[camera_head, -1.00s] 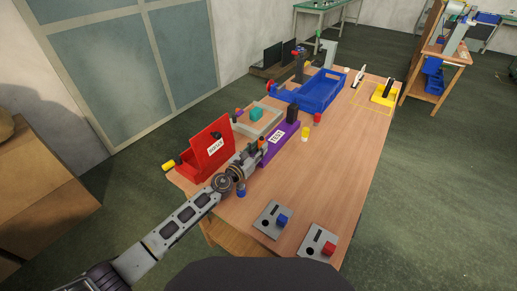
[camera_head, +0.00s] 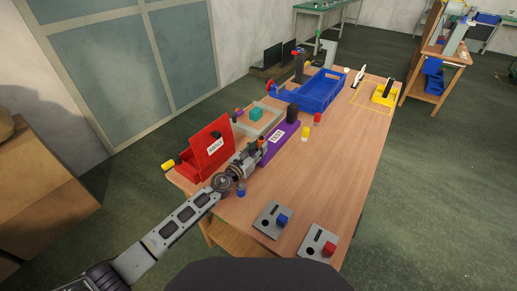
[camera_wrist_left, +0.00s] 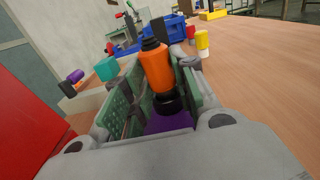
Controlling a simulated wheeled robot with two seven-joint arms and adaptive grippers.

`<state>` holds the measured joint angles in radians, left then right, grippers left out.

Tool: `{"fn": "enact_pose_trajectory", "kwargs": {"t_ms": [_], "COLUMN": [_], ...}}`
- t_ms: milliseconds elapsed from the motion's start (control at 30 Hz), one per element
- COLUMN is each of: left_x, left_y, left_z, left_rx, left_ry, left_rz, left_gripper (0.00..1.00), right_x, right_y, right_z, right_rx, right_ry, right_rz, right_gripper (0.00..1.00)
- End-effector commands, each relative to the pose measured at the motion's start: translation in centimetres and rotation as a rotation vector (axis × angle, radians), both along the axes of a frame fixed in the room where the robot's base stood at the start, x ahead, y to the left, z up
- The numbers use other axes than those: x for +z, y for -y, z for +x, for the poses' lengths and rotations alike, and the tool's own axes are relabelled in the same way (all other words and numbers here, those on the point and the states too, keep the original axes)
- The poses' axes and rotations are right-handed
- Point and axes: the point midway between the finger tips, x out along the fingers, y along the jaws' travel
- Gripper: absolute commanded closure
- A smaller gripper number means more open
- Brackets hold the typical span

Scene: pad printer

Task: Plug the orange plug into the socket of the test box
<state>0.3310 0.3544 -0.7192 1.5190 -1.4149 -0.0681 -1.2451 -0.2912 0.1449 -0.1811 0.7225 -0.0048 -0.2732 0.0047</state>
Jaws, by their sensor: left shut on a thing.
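The purple test box (camera_head: 288,133) with a white label stands on the table, a black block (camera_head: 292,113) at its far end. The orange plug (camera_head: 262,141) is at its near end. My left gripper (camera_head: 261,149) is shut on the plug. In the left wrist view the orange plug (camera_wrist_left: 157,70) stands between the finger pads, slightly tilted, black cap up. A black ring-like part (camera_wrist_left: 169,100) is below it, above the purple box top (camera_wrist_left: 168,122). I cannot tell whether the plug is seated in the socket. My right gripper is not in view.
A red box with a raised lid (camera_head: 211,145) stands close left of my gripper. Behind are a grey tray (camera_head: 262,124) with a teal block and a blue bin (camera_head: 318,94). Grey panels with a blue (camera_head: 274,219) and a red block (camera_head: 318,242) lie in front.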

Motion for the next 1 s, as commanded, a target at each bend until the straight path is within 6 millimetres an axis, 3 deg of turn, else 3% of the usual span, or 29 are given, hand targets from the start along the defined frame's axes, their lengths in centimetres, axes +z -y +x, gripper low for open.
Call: {"fn": "enact_pose_trajectory", "kwargs": {"t_ms": [33,467,500,667,1000], "left_x": [-1.31,-1.90,-1.90,-1.96,-1.96], "left_y": [-0.31,-0.21,-0.21,-0.10,0.04], "left_z": [-0.15,-0.31,-0.32,-0.39,-0.44], "left_rx": [0.004,0.001,0.001,-0.002,-0.006], "left_ry": [-0.014,-0.016,-0.016,-0.017,-0.018], "left_rz": [0.010,0.013,0.013,0.014,0.013], "left_gripper": [0.96,0.96,0.70,0.50,0.48], "right_x": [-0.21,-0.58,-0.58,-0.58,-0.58], "right_y": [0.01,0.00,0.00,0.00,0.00], "right_z": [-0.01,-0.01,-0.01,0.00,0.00], "right_rx": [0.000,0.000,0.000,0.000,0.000], "right_ry": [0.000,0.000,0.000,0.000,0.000], "right_rz": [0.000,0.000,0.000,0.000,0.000], "right_gripper": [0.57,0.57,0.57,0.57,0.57]}}
